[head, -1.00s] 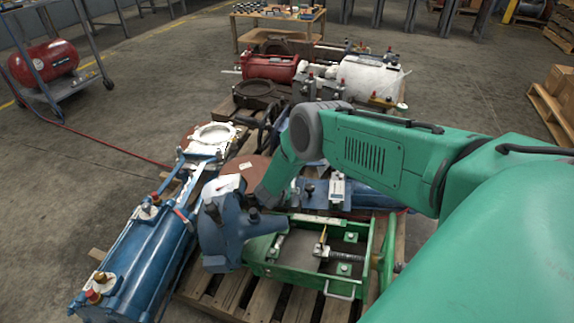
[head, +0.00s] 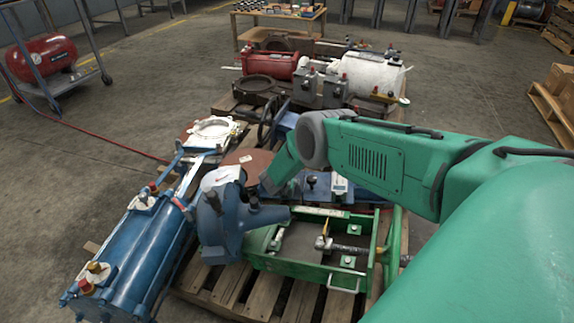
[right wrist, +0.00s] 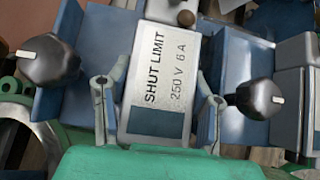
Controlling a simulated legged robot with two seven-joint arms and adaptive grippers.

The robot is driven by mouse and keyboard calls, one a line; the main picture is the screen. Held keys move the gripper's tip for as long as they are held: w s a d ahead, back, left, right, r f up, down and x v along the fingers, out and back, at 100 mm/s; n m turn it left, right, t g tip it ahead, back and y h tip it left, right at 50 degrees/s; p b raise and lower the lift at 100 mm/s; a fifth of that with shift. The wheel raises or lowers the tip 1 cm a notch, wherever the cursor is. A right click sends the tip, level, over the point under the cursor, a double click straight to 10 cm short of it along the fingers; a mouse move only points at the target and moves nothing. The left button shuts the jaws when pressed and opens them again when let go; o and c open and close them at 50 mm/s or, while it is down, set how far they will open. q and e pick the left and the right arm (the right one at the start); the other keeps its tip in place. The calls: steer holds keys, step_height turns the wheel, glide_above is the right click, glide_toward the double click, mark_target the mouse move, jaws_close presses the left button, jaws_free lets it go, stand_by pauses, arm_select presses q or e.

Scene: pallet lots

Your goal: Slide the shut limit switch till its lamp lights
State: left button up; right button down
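The shut limit switch (right wrist: 165,80) is a pale grey box marked "SHUT LIMIT 250 V 6 A" in the right wrist view. A dark red, unlit-looking lamp (right wrist: 186,18) sits at its top. My right gripper (right wrist: 158,100) has one grey finger along each side of the box and appears closed on it. Contact at the upper edges is hard to judge. In the head view my right arm comes in from the right and bends down over the pallet; its fingers and the switch cannot be made out there. My left gripper is not in view.
Black knobs (right wrist: 48,60) flank the switch on blue metal. In the head view a green frame (head: 340,283) with a screw, a blue cylinder (head: 135,250) and a blue body (head: 225,232) crowd the pallet. Open floor (head: 95,160) lies to the left.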

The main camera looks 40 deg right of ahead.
steer(key=shift+s+d+p, duration=0.35)
steer(key=shift+p, duration=0.1)
steer(key=c, duration=0.8)
jaws_free()
steer(key=shift+f, duration=0.1)
steer(key=shift+o, duration=0.2)
steer(key=shift+d, duration=0.1)
